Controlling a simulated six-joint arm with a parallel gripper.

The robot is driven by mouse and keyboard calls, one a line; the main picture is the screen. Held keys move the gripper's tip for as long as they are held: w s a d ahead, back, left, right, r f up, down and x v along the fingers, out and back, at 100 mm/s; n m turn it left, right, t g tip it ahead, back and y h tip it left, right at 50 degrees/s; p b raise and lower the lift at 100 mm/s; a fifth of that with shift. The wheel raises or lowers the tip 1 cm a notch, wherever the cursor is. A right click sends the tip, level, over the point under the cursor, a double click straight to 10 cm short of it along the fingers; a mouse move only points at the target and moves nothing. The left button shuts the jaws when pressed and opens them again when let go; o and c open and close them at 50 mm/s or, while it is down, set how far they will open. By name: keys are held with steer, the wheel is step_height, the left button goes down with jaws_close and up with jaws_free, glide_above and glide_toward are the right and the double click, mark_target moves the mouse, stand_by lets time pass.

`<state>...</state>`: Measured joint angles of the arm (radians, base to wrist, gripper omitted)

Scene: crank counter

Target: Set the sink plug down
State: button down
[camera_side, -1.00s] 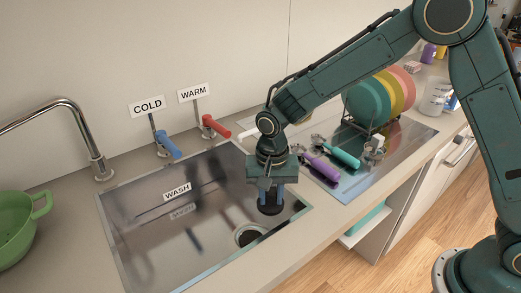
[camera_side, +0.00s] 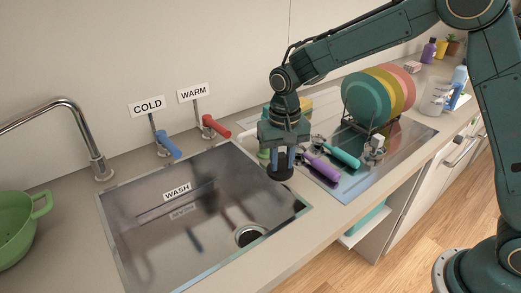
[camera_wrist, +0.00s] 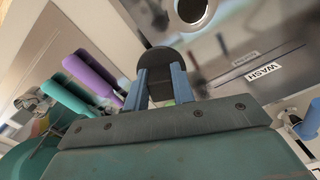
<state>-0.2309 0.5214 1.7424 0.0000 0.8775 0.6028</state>
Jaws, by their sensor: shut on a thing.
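The sink plug is a dark round disc (camera_side: 279,173), which also shows in the wrist view (camera_wrist: 160,62). My gripper (camera_side: 282,160) is shut on it, and its blue fingers (camera_wrist: 161,82) hold the plug from above. In the side view the plug appears over the right rim of the sink, near the strip of counter beside the drainer. I cannot tell whether its underside touches anything. The steel sink basin (camera_side: 150,225) is on the left, with its round drain hole (camera_side: 250,236) open.
Purple (camera_side: 321,168) and teal (camera_side: 340,154) handled utensils lie on the drainer close to my gripper's right. A rack with plates (camera_side: 366,103) stands behind them. Blue (camera_side: 168,145) and red (camera_side: 215,127) tap levers are behind the sink. The front counter strip (camera_side: 330,216) is clear.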

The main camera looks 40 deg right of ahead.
steer(key=w+d+r+m, duration=0.3)
steer(key=w+d+r, duration=0.15)
steer(key=d, duration=0.25)
steer(key=w+d+r+m, duration=0.4)
steer(key=w+d, duration=0.2)
steer(key=d, duration=0.2)
steer(key=d+r+m, duration=0.3)
steer(key=d+r, duration=0.1)
steer(key=d, duration=0.3)
steer(key=d+r+m, duration=0.3)
steer(key=d+r, duration=0.1)
steer(key=d, duration=0.4)
steer(key=shift+d+r+m, duration=0.25)
steer(key=shift+r+m, duration=0.15)
steer(key=shift+f, duration=0.15)
glide_above(328, 129)
step_height(328, 129, down, 16)
steer(key=shift+r, duration=0.25)
steer(key=shift+f, duration=0.1)
steer(key=shift+f, duration=2.05)
steer(key=shift+f, duration=0.1)
